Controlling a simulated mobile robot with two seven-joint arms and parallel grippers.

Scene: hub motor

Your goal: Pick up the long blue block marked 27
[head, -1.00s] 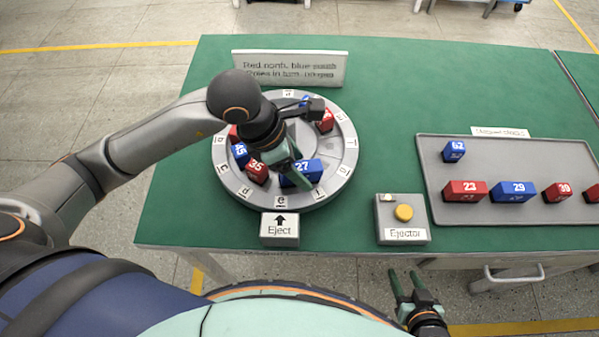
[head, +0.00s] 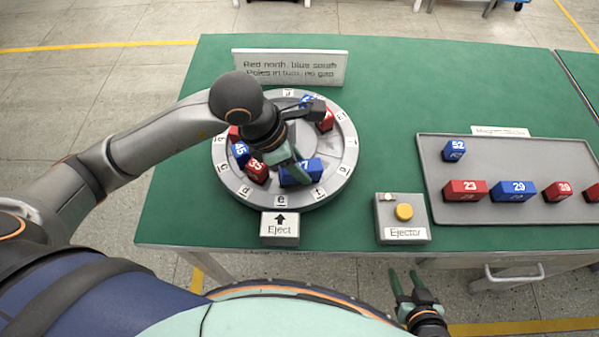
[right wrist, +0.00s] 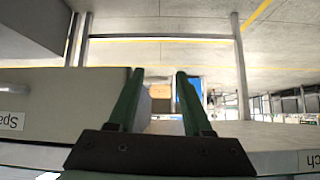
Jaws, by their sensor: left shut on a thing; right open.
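The long blue block marked 27 (head: 314,168) lies on the round grey turntable (head: 232,190), near its front rim by the labels e and f. My left gripper (head: 297,174) reaches down over it with green fingers shut on it. The fingers cover part of its face and of its number. The block still sits at the level of the other blocks in the ring. My right gripper (head: 410,285) is open and empty in front of the table's front edge; its two green fingers stand apart in the right wrist view (right wrist: 158,95).
Red block 35 (head: 257,169) and blue block 45 (head: 240,151) sit close to the left. A grey tray (head: 465,215) holds several blocks. A sign (head: 290,68) stands behind.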

